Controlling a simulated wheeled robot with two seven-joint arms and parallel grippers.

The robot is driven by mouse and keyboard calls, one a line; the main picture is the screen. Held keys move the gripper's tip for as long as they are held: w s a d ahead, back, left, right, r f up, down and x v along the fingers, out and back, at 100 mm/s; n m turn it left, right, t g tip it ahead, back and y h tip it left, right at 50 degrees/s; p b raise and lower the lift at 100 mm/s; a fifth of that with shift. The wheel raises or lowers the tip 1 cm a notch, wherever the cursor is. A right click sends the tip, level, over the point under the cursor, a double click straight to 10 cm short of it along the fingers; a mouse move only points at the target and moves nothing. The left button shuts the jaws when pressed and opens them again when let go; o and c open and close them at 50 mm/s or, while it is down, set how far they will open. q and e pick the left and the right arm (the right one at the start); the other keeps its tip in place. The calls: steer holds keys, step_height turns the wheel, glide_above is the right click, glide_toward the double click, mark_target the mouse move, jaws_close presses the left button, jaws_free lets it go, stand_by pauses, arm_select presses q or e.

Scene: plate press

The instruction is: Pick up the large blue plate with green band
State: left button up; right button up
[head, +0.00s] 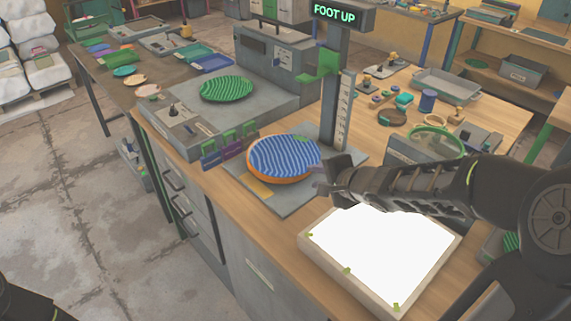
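A large round plate (283,156) with a wavy blue ribbed face and an orange rim lies on the grey base plate (300,206) of the stand marked FOOT UP. A small green patch shows near its upper right edge; I see no full green band around it. My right gripper (321,178) reaches in from the right, its fingertips close to the plate's right edge. I cannot tell whether they touch it or how wide they are open. My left gripper is not in view; only a dark part of me shows at the lower left.
A green ribbed plate (227,88) lies on the grey machine to the left. The stand's post (330,108) rises behind the blue plate. A bright white panel in a frame (335,275) lies in front, below my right arm. Small green-topped holders (228,150) stand left of the plate.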

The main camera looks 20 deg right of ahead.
mark_target(301, 173)
steer(key=shift+b+x, duration=0.8)
steer(key=shift+x, duration=0.45)
steer(key=b+x, duration=0.3)
steer(key=x, duration=0.2)
steer(key=shift+w+b, duration=0.2)
steer(key=shift+b, duration=0.1)
